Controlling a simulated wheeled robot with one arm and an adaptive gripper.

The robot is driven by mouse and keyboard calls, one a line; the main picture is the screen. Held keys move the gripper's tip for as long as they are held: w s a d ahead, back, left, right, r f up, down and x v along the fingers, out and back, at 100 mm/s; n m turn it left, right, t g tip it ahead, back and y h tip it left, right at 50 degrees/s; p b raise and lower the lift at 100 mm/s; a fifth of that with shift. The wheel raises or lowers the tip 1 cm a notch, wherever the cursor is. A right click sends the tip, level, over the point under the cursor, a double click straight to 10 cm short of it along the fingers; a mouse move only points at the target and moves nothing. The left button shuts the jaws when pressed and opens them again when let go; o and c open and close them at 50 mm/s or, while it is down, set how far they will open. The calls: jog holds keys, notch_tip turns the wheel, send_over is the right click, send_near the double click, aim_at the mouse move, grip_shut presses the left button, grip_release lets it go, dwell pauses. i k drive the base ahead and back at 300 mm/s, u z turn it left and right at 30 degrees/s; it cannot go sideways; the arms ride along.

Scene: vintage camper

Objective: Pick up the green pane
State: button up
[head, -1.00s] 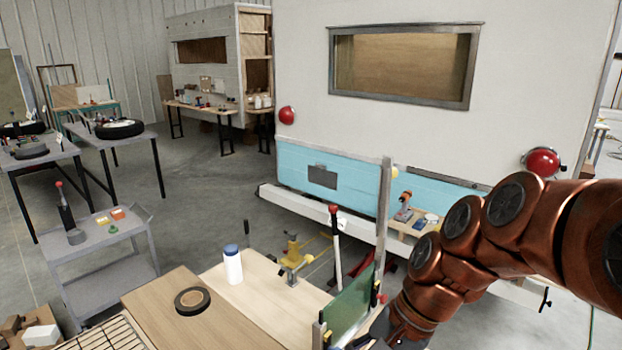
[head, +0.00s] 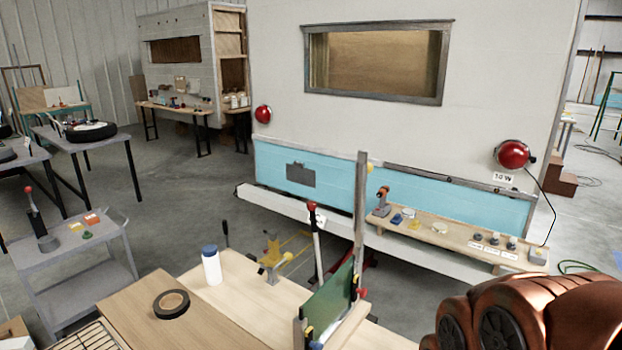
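The green pane (head: 329,302) stands upright on edge near the front of the pale wooden bench (head: 237,292), held in a wooden rack (head: 343,328) with small red and yellow clamp tips along its edges. A tall grey post (head: 360,205) rises just behind it. Only links of my copper-coloured arm show at the bottom right, to the right of the pane and apart from it. My gripper is outside the picture.
On the bench are a white bottle with a blue cap (head: 211,266), a black tape roll (head: 171,304) and a yellow tool (head: 272,258). A grey cart (head: 77,262) stands at left. The camper (head: 420,130) fills the back, with a shelf of small items (head: 455,236).

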aim_at(323, 310)
jog(key=k, duration=0.5)
jog(key=z, duration=1.3)
jog(key=i, duration=3.55)
jog(key=u, duration=3.85)
jog(key=i, duration=0.5)
jog(key=u, duration=0.1)
